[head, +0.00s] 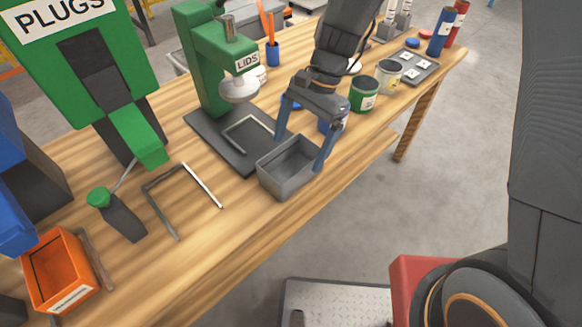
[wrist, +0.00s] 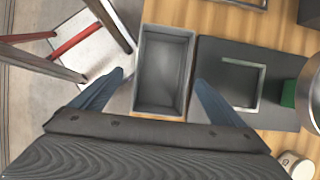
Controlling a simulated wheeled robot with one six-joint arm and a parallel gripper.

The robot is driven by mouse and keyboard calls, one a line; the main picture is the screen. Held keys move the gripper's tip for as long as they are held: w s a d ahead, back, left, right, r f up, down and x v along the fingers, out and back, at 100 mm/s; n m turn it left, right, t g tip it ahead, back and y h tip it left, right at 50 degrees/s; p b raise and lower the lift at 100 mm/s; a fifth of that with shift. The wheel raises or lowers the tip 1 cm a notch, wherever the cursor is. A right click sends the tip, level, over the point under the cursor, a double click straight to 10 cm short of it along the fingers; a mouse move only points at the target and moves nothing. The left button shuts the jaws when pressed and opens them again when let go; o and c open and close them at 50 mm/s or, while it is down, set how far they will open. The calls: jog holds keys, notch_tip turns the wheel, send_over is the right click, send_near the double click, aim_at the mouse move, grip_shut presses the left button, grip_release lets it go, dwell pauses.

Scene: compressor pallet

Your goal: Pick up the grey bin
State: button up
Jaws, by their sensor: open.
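The grey bin (head: 288,172) is an empty, open-topped rectangular box on the wooden table, at the table's front edge beside the dark base of the green lids press. My gripper (head: 301,150) is open above it, with one blue finger on either side of the bin in the head view. In the wrist view the grey bin (wrist: 163,72) lies ahead between the two open fingers of my gripper (wrist: 160,85). Whether the fingers touch the bin walls cannot be told.
The green lids press (head: 205,60) stands behind the bin. A metal corner frame (head: 200,186) and an orange bin (head: 62,270) are to the left. A green can (head: 364,95) and a pale can (head: 389,76) stand to the right. The floor lies beyond the front edge.

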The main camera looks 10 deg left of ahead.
aim_at(291, 175)
jog(key=x, duration=0.2)
jog(key=p+x, duration=0.1)
jog(key=x, duration=0.1)
jog(key=shift+s+a+r, duration=0.1)
jog(key=shift+a+r, duration=0.05)
jog(key=shift+a, duration=0.1)
jog(key=shift+s+a+f+p, duration=0.15)
jog(key=shift+f+p, duration=0.2)
jog(key=shift+f, duration=0.35)
jog(key=c, duration=1.2)
jog(key=shift+r, duration=0.1)
